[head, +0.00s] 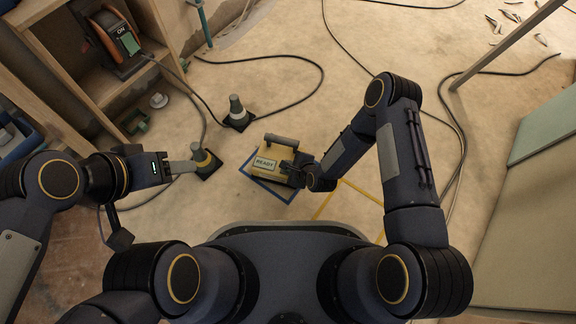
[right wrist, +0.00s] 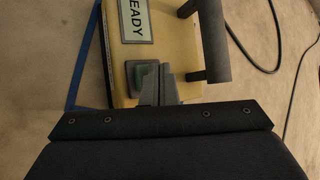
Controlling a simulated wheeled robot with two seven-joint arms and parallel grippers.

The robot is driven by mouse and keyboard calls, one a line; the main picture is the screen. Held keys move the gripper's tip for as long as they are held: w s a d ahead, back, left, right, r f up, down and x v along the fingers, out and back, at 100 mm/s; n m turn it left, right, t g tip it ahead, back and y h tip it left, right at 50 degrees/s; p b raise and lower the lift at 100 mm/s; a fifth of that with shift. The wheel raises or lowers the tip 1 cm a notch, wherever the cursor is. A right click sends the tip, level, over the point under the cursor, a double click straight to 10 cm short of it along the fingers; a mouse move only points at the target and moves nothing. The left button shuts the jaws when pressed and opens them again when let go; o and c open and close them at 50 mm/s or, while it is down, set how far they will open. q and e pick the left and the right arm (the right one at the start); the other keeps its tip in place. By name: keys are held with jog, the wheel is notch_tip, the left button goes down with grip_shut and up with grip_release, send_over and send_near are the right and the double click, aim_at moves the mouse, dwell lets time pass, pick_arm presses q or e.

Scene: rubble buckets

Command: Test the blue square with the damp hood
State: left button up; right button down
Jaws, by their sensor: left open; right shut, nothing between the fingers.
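The damp hood is a yellow box (head: 265,163) with a grey handle (head: 282,140) and a display reading READY. It sits on the floor inside the blue square (head: 271,188), whose outline shows along its near side. In the right wrist view the box (right wrist: 122,85) has a dark green button (right wrist: 148,80). My right gripper (right wrist: 166,76) is shut and empty, with its fingertips at the button's edge; whether they press it I cannot tell. My left gripper (head: 192,167) is open and empty, to the left of the box beside a small cone.
A yellow taped outline (head: 323,207) lies to the right. Cables (head: 322,72) cross the floor. A wooden shelf (head: 75,75) holds an orange device (head: 118,48) marked ON.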

jog(key=shift+f, duration=0.5)
dwell(0.5)
jog(key=shift+r, duration=0.1)
jog(key=shift+r+p, duration=0.6)
jog(key=shift+r, duration=0.25)
jog(key=shift+r+p, duration=1.75)
jog(key=shift+r, duration=0.8)
